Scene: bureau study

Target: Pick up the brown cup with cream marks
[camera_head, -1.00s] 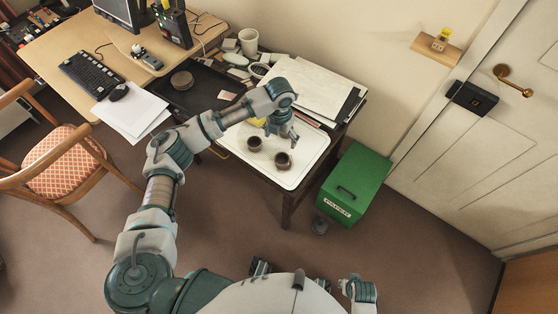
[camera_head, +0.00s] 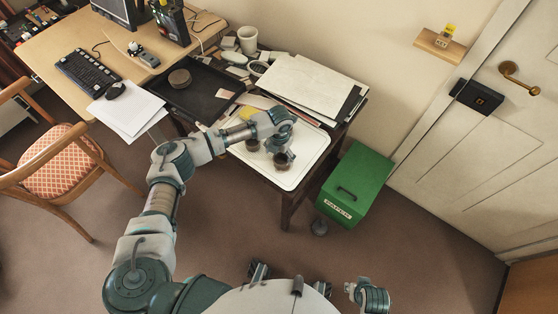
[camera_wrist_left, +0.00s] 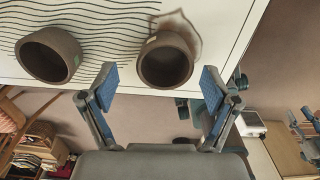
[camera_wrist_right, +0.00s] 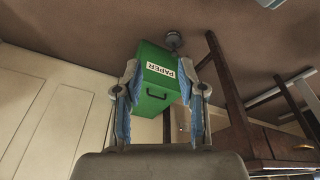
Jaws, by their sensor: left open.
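Two small brown cups stand on the white tray (camera_head: 300,176). One cup (camera_head: 282,161) is under my left gripper (camera_head: 288,153); the other (camera_head: 252,145) is behind it to the left, partly hidden by the arm. In the left wrist view, the first cup (camera_wrist_left: 166,62) lies ahead, between the lines of the two open fingers (camera_wrist_left: 158,88), not gripped. The other cup (camera_wrist_left: 48,56) is to the left, outside the fingers. Each has a small pale or greenish spot; I cannot tell which has cream marks. My right gripper (camera_wrist_right: 160,108) is open and empty, away from the tray.
A yellow object (camera_head: 247,113) and papers (camera_head: 305,84) lie behind the tray. A dark tray (camera_head: 200,92) is to its left. A green PAPER bin (camera_head: 355,183) stands on the floor to the right. A chair (camera_head: 66,160) is at the left.

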